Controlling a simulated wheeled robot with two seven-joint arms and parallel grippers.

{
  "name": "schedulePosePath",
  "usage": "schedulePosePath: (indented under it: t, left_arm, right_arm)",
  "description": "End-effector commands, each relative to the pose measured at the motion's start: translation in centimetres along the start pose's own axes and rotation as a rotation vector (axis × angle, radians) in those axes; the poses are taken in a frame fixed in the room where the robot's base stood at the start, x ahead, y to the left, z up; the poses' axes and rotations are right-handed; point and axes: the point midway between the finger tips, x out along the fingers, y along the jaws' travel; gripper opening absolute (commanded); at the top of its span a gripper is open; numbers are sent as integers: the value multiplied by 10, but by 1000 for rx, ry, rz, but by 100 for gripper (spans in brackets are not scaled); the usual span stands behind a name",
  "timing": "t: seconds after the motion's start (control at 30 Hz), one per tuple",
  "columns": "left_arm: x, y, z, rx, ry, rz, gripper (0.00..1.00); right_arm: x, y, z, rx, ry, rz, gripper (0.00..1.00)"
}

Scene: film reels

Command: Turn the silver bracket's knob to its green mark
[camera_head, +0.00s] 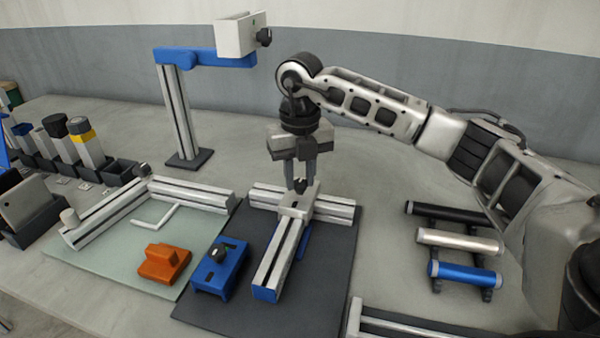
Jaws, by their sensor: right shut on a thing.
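The silver bracket (297,203) sits where two aluminium profiles meet in a T on the dark mat (335,262). Its small dark knob (300,186) is on top and is mostly hidden between the fingers of my right gripper. My right gripper (300,183) points straight down over the bracket and is shut on the knob. I cannot make out a green mark or which way the knob points. My left gripper is not in view.
A blue-armed stand (176,110) rises behind. A rack with black, silver and blue rollers (459,239) is at right. Several bottles stand at far left.

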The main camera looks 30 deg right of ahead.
Motion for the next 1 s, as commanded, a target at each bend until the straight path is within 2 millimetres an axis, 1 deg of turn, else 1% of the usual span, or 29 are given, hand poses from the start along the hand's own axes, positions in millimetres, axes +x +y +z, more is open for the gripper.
schedulePosePath:
  t: [0.43,0.47,0.5,0.53,0.83,0.93,1.0]
  left_arm:
    - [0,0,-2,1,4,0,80]
    - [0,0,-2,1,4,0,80]
    - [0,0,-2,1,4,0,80]
    - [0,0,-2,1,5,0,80]
    - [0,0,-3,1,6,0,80]
    - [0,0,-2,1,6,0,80]
    - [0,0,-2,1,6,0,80]
  right_arm:
    - [0,1,0,9,0,2,3]
    - [0,1,0,8,0,2,29]
    - [0,1,0,8,0,2,40]
    - [0,1,0,8,0,1,48]
    - [-1,0,0,9,-1,1,48]
    - [-7,0,0,9,-2,1,48]
    - [-17,1,1,9,-4,2,48]
